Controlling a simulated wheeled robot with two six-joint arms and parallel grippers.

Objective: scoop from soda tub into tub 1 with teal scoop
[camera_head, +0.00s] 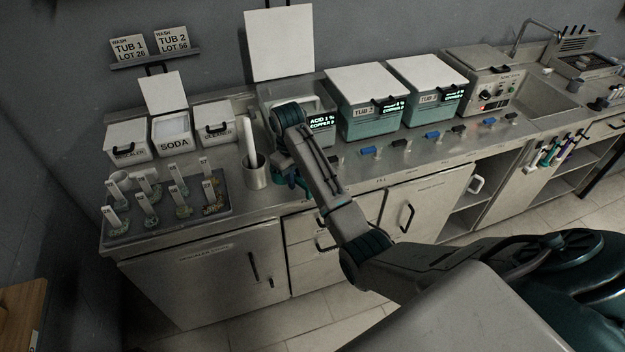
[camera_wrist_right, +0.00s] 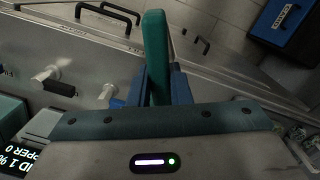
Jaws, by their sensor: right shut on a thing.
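The soda tub (camera_head: 174,144) is a white bin with "SODA" on its front, at the back left of the counter. Its lid (camera_head: 163,92) stands raised and pale contents show inside. Tub 1 (camera_head: 322,104), taken as the open tub with the lit "ACID" and "COPPER" display, stands right of it with its lid (camera_head: 279,45) up; my right arm covers part of it. My right gripper (camera_wrist_right: 161,88) is shut on the teal scoop (camera_wrist_right: 155,45), whose handle shows between the blue fingers. The scoop's bowl is hidden. In the head view this gripper is low in front of tub 1, mostly hidden by the arm.
Closed white bins flank the soda tub. A steel cup (camera_head: 256,173) stands left of my right arm. A tray (camera_head: 208,222) of small labelled samples sits front left. Closed tub 2 (camera_head: 368,118) and another closed tub stand right, with coloured valve handles (camera_head: 369,151) before them.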

